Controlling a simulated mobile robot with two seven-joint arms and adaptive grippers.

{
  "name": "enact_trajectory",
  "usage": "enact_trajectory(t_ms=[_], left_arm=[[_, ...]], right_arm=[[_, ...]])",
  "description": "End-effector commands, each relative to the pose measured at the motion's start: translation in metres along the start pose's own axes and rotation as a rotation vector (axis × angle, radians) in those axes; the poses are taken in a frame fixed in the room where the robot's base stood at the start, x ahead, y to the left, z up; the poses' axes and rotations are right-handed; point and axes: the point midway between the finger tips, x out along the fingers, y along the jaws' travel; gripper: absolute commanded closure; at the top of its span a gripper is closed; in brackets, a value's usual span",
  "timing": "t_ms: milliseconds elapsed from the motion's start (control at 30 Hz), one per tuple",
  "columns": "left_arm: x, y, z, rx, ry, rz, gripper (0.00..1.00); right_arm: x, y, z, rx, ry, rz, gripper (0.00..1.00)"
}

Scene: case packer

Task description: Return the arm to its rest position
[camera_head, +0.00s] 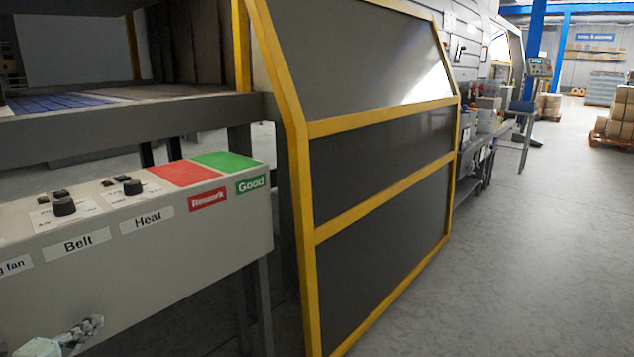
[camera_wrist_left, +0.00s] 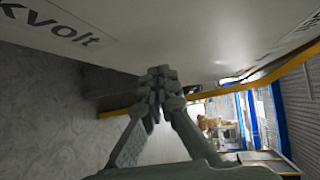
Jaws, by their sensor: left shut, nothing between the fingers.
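My left gripper (camera_head: 80,335) shows at the lower left edge of the head view, in front of the beige control box (camera_head: 190,255). Its fingers are shut with nothing between them. In the left wrist view the closed fingertips of the left gripper (camera_wrist_left: 158,85) meet in the middle, near a pale panel surface (camera_wrist_left: 200,35); I cannot tell whether they touch it. My right gripper is in neither view.
The control box carries a Belt knob (camera_head: 64,206), a Heat knob (camera_head: 133,187), a red Rework pad (camera_head: 184,173) and a green Good pad (camera_head: 228,160). A yellow-framed guard (camera_head: 380,130) stands to the right. The grey floor (camera_head: 530,250) at right is clear.

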Motion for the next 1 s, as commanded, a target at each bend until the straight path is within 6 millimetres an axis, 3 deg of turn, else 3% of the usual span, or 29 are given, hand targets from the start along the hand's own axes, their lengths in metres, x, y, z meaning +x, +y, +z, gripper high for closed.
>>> enact_trajectory(t_ms=[33,100,267,400,500,600,733,833,1000], left_arm=[[-0.006,0.039,-0.003,-0.121,-0.063,0.057,1.0],[-0.016,0.091,-0.008,-0.277,-0.155,0.139,1.0],[-0.053,0.202,-0.043,-0.597,-0.351,0.333,1.0],[-0.095,0.286,-0.095,-0.836,-0.51,0.509,1.0],[-0.129,0.334,-0.142,-0.984,-0.618,0.637,1.0],[-0.162,0.368,-0.188,-1.099,-0.709,0.754,1.0],[-0.193,0.394,-0.235,-1.196,-0.796,0.867,1.0],[-0.207,0.403,-0.255,-1.235,-0.834,0.919,1.0],[-0.214,0.406,-0.265,-1.251,-0.852,0.942,1.0]], right_arm=[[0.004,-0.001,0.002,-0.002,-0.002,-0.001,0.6],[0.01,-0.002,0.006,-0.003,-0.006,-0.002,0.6],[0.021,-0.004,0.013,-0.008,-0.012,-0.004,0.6],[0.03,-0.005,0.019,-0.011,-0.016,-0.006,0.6],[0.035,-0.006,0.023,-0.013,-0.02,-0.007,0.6],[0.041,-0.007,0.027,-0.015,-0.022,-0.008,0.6],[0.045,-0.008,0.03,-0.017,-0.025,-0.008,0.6],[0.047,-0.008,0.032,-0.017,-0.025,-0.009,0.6],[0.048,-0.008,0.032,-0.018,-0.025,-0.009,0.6]])
